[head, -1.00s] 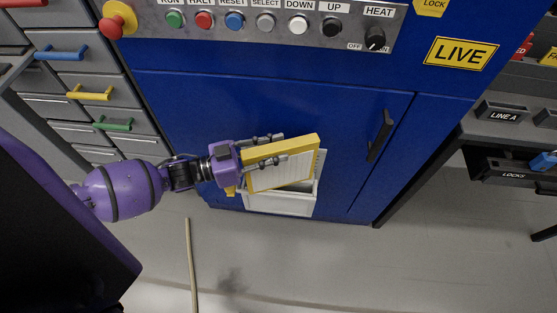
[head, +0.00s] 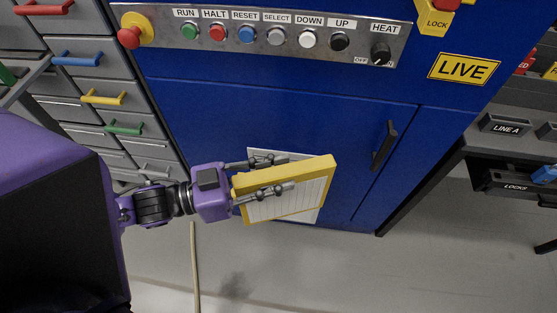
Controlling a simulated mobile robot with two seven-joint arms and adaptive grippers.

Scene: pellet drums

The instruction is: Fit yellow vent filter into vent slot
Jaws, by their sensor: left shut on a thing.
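The yellow vent filter (head: 288,177) has a yellow frame and a pale pleated face. My left gripper (head: 270,178) is shut on it, with one finger along each side. The filter is tilted, its right end a little higher in the picture. It is in front of the white vent slot (head: 257,154) in the blue cabinet's lower front and covers most of it. I cannot tell whether the filter touches the slot. My right gripper is not in view.
The blue cabinet (head: 260,110) has a black door handle (head: 384,146) right of the filter and a button panel (head: 265,37) above. Grey drawers (head: 105,75) with coloured handles stand at left. A dark shelf (head: 510,180) is at right. A pale rod (head: 194,265) lies on the floor.

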